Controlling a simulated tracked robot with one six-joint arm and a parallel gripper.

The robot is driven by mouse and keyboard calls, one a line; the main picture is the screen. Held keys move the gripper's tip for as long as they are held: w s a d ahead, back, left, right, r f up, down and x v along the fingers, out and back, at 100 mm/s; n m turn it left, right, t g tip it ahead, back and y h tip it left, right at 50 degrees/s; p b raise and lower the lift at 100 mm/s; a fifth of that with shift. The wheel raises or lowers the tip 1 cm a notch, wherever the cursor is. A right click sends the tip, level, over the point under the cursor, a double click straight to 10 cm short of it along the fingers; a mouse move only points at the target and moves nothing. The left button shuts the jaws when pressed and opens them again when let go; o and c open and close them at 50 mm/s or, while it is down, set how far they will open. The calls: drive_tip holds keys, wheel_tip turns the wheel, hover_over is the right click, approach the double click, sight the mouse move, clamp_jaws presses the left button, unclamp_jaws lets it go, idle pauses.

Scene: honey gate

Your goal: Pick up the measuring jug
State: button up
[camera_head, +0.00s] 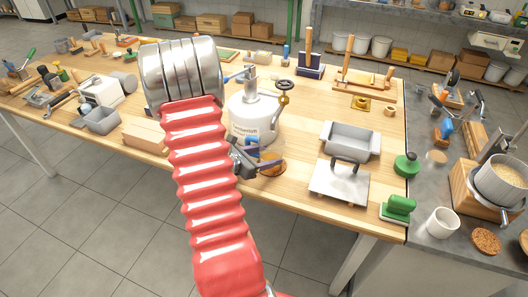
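I cannot pick out a measuring jug with certainty. A plain white cup-shaped vessel (441,222) stands upright on the grey counter at the right; I see no scale marks on it. My gripper (268,161) shows partly from behind my red arm, near the table's front edge. Its dark fingers point right and look apart, with nothing visible held between them. It is below the white lidded tank (246,118) in the picture and well left of the white vessel. My arm hides part of the table.
A grey tray (350,139) and a flat metal plate with a handle (339,181) lie on the wooden table (307,150) right of my gripper. A pot of grain (503,181) stands beyond the white vessel. Tools crowd the table's left.

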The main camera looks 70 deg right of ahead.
sight(267, 148)
drive_tip(key=shift+r, duration=0.15)
drive_tip(key=shift+r, duration=1.65)
drive_tip(key=w+a, duration=1)
drive_tip(key=a, duration=0.5)
